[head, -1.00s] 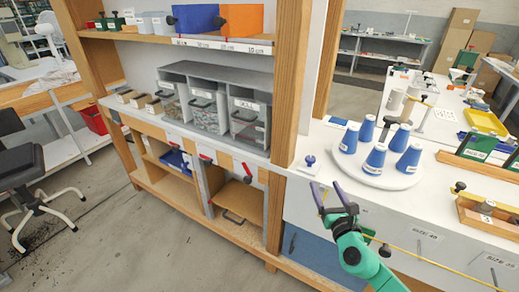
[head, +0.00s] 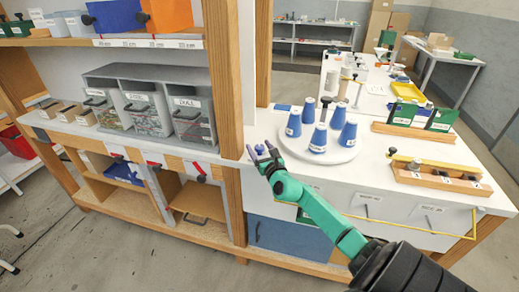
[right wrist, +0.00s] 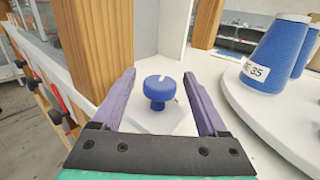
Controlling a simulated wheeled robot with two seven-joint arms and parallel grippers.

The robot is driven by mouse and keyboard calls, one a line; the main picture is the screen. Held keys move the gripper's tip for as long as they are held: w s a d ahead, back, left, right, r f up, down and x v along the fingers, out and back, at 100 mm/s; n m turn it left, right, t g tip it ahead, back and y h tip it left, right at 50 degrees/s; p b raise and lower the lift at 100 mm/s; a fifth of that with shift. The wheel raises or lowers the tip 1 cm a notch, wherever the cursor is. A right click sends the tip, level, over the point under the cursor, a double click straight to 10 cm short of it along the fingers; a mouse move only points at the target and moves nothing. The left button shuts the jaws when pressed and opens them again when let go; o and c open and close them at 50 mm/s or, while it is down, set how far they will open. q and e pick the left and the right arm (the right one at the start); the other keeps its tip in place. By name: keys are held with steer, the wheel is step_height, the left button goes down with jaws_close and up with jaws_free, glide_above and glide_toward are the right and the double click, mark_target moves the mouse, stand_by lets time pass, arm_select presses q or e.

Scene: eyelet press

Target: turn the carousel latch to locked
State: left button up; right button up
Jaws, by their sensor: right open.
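The carousel (head: 333,148) is a round white turntable on the white bench, bearing several blue cones (head: 318,137). The latch (right wrist: 159,90) is a blue knob with a white mark on top, on a pale square plate beside the carousel. In the head view the latch (head: 260,149) is partly hidden by my right gripper. My right gripper (head: 261,150) has purple fingers and a green arm. In the right wrist view its open fingers (right wrist: 160,95) stand on either side of the knob, apart from it. My left gripper is not in view.
A wooden post (head: 222,70) stands close to the left of the latch. Grey bins (head: 145,100) fill the shelf beyond it. Wooden fixtures (head: 437,175) stand on the right of the bench. Drawers face the front below the carousel.

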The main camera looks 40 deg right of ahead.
jaws_close()
steer(key=m+g+h+p, duration=0.1)
steer(key=h+p, duration=0.1)
steer(key=r+m+g+h+p, duration=0.1)
steer(key=h+p, duration=0.1)
steer(key=p, duration=0.1)
steer(key=shift+a+m+p, duration=0.1)
steer(key=shift+m+p, duration=0.2)
steer(key=shift+m, duration=0.1)
steer(key=shift+f+m+g+h, duration=0.45)
steer(key=shift+m+g+h, duration=0.4)
steer(key=shift+h, duration=0.25)
jaws_free()
steer(key=shift+s, duration=0.15)
